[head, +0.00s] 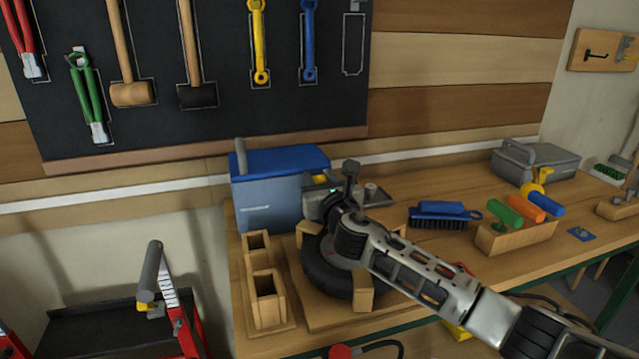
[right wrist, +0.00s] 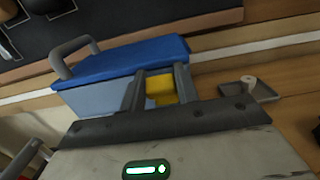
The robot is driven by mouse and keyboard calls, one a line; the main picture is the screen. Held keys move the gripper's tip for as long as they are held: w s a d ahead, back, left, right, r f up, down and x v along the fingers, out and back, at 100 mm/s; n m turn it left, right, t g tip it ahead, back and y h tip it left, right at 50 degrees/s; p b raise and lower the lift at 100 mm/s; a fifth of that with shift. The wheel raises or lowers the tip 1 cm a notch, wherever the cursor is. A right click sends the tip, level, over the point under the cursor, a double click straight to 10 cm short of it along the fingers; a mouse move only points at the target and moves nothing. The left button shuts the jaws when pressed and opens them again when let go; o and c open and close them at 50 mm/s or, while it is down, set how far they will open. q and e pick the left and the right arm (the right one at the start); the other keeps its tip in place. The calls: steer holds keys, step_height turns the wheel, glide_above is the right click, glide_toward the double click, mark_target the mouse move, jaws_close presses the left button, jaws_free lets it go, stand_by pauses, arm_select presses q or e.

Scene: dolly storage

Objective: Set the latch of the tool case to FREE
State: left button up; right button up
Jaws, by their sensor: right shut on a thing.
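The tool case appears to be the blue box (head: 262,195) with a darker blue lid and a grey handle, at the back left of the bench. It also shows in the right wrist view (right wrist: 100,98). My right gripper (head: 322,182) is at its right front. In the right wrist view, the fingers (right wrist: 161,88) stand on either side of a yellow part (right wrist: 160,86) at the case's front, seemingly the latch, and are shut on it. The latch's setting and any lettering cannot be read. My left gripper is not in view.
Wooden holders (head: 268,300) and a black disc (head: 325,265) in a wooden cradle stand before the case. A blue brush (head: 440,215), a wooden block with coloured handles (head: 515,235) and a grey case (head: 535,162) lie to the right. A tool board (head: 220,120) hangs behind.

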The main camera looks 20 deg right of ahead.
steer(key=shift+s+f+t+b, duration=0.15)
steer(key=shift+f+t+b, duration=0.25)
steer(key=shift+b, duration=0.6)
steer(key=shift+r, duration=0.3)
steer(key=o, duration=1)
steer(key=s, duration=0.5)
steer(key=s+f, duration=0.1)
steer(key=s, duration=0.4)
steer(key=s+f+b, duration=0.1)
steer(key=s, duration=0.5)
